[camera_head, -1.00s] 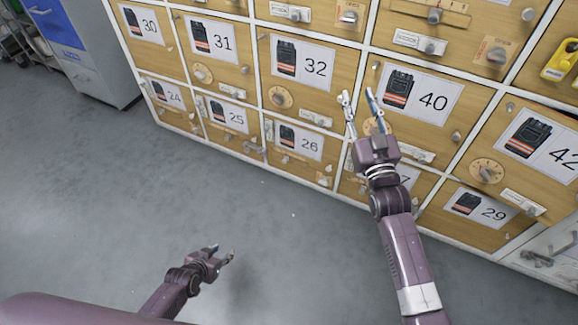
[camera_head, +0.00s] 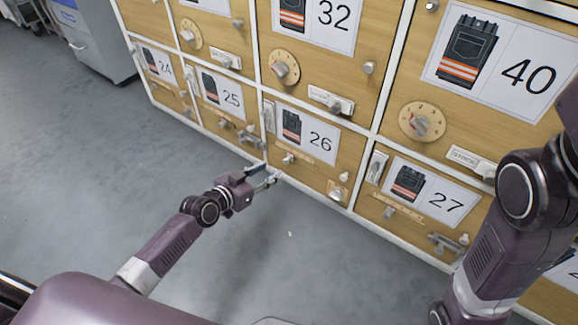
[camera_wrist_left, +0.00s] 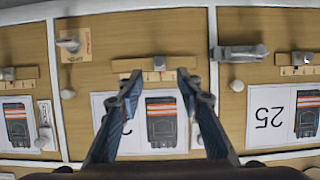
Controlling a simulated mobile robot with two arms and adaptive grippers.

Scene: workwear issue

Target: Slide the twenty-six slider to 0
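The panel marked 26 (camera_head: 352,150) is a wooden front with a picture of dark workwear with orange bands. Under its picture is a slider, a small pale knob (camera_head: 289,158) on a light scale strip. In the left wrist view the slider knob (camera_wrist_left: 159,63) sits near the middle of its strip; the scale's figures are too small to read. My left gripper (camera_head: 270,175) is at the panel's lower left, just short of the slider. In the wrist view its open, empty fingers (camera_wrist_left: 160,88) straddle the knob's line, apparently apart from it. My right gripper is out of view.
Panel 26 also carries a white switch (camera_head: 269,117) at its left and a knob (camera_head: 337,190) at lower right. Panel 25 (camera_head: 222,95) has a protruding handle (camera_head: 250,138) near my left gripper. Panel 27 (camera_head: 425,195) is to the right. The floor in front is clear.

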